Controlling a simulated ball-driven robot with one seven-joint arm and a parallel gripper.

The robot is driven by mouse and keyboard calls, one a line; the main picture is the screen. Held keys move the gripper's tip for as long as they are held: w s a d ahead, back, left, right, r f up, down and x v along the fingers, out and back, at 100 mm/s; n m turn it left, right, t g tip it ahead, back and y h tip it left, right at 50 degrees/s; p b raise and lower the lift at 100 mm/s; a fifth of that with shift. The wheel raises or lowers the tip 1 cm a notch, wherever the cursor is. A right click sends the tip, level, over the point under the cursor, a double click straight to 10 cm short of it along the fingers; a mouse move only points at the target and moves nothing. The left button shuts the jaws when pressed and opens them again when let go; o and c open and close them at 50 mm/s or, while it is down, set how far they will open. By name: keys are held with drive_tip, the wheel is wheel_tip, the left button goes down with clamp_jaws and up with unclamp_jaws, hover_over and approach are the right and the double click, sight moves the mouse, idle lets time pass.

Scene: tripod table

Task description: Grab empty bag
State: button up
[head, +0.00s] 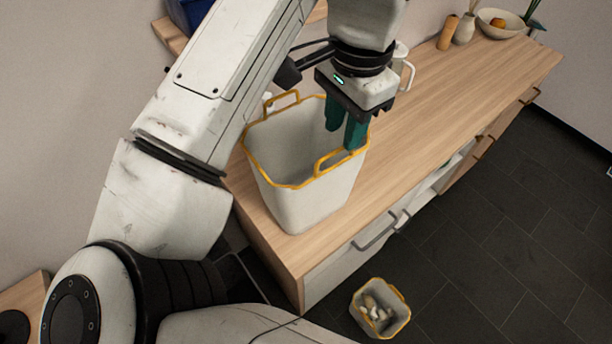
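An empty white bag (310,206) with a yellow rim and two yellow handles stands upright on the wooden counter (440,115), near its front left end. My gripper (344,138) points down over the bag's right side. Its two teal fingers are apart with a narrow gap between them. One finger hangs over the bag's opening, and the nearer one overlaps the rim by the right corner. I cannot tell whether either touches the bag. A second, similar bag (394,325) stands on the floor with several pale items in it.
A white jug (403,66) stands just behind my gripper. A wooden cylinder (448,32), a small vase (465,29) and a bowl (500,24) with an orange fruit stand at the far end. A blue container (186,14) is at upper left. The counter's middle is clear. Drawer handles stick out in front.

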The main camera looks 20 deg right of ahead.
sight(338, 163)
drive_tip(key=shift+w+d+f+b, duration=0.1)
drive_tip(key=shift+w+f+b, duration=0.05)
drive_tip(key=shift+f+b, duration=1.5)
drive_tip(key=shift+w+f+b, duration=0.15)
drive_tip(key=shift+f+b, duration=1.3)
drive_tip(key=shift+f, duration=0.35)
drive_tip(key=shift+w+d+f+b, duration=0.1)
drive_tip(key=shift+w+f+b, duration=0.05)
drive_tip(key=shift+f+b, duration=1.5)
drive_tip(key=shift+c, duration=0.2)
clamp_jaws()
